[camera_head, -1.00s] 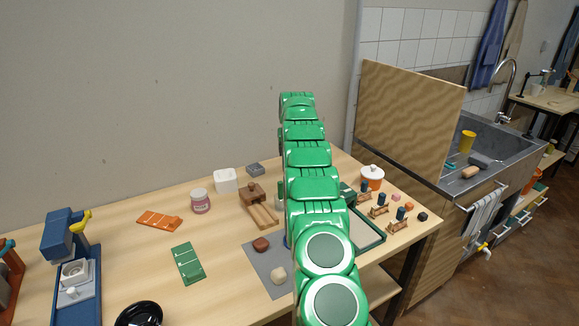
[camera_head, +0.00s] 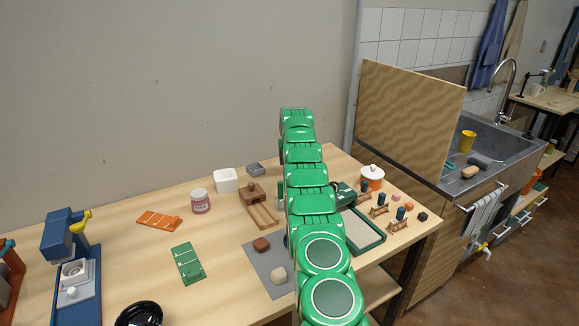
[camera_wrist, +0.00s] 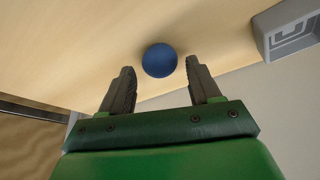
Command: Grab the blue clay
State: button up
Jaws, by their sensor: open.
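The blue clay (camera_wrist: 159,60) is a smooth round ball on the light wooden table in the wrist view. My gripper (camera_wrist: 160,70) is open, with one dark finger to the left of the ball and the other to the right. The ball shows at the gap between the fingertips, with a strip of table visible on either side of it. No contact shows. In the head view my green arm covers the middle of the table, and I cannot make out the blue ball or the fingers there.
In the head view, a grey mat (camera_head: 262,257) bears brown and cream lumps. A green-rimmed tray (camera_head: 369,245) and orange lidded pot (camera_head: 371,178) are right of my arm.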

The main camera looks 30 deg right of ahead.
jog(key=shift+x, duration=0.85)
jog(key=shift+f, duration=0.1)
jog(key=shift+c, duration=0.2)
jog(key=c, duration=0.5)
